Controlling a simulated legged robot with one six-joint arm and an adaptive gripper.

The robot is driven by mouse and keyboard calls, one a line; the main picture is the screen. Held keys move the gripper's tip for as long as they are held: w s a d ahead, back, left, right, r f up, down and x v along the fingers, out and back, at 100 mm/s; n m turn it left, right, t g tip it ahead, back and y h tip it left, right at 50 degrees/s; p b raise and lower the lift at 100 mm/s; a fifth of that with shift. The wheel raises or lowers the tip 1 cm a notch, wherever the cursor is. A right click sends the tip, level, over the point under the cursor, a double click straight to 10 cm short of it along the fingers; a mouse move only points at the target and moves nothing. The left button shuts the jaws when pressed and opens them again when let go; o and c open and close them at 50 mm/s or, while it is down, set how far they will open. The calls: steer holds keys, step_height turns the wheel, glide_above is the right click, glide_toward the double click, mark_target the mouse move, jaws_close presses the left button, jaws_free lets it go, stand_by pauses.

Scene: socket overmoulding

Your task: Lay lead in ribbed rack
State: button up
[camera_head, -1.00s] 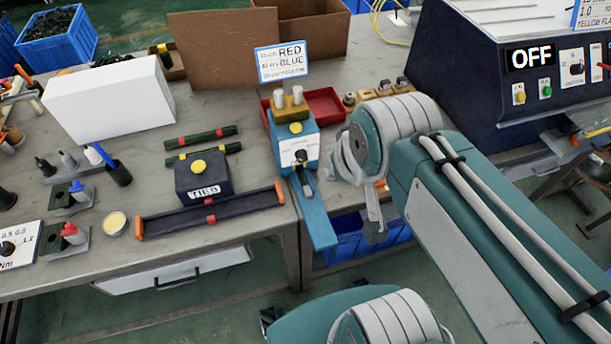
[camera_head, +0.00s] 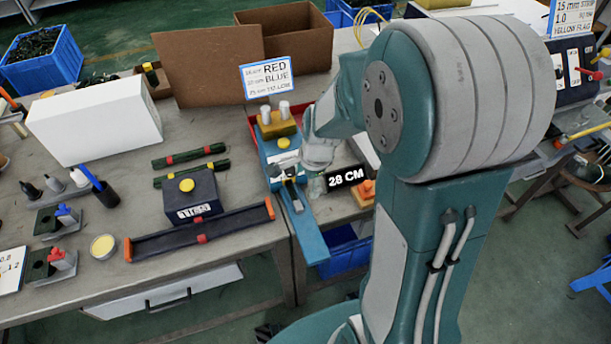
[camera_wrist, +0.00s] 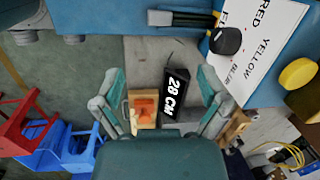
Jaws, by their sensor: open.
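My gripper (camera_head: 318,168) is over the table beside the blue machine (camera_head: 308,238), partly hidden by its own wrist in the head view. In the wrist view my gripper (camera_wrist: 162,78) has its two fingers spread wide, with nothing seen held. Below and between them lie a wooden block with an orange part (camera_wrist: 145,105) and a black "28 CM" display (camera_wrist: 174,97); the display (camera_head: 346,177) also shows in the head view. I cannot pick out a lead or a ribbed rack for certain. A yellow cable (camera_head: 368,18) lies at the back.
A long dark tray with orange ends (camera_head: 160,246) lies at the table's front, below a dark box with a yellow button (camera_head: 190,199). Two dark green bars (camera_head: 188,156) lie behind. A white box (camera_head: 95,122) and brown cardboard (camera_head: 215,62) stand further back.

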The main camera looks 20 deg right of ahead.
mark_target(301, 205)
steer(key=f, duration=0.3)
steer(key=w+f, duration=0.1)
steer(key=f, duration=0.3)
steer(key=a+f, duration=0.1)
steer(key=f, duration=0.3)
steer(key=shift+w+a, duration=0.1)
steer(key=shift+w, duration=0.1)
steer(key=c, duration=1.2)
steer(key=shift+s, duration=3.3)
steer(key=shift+r, duration=2.55)
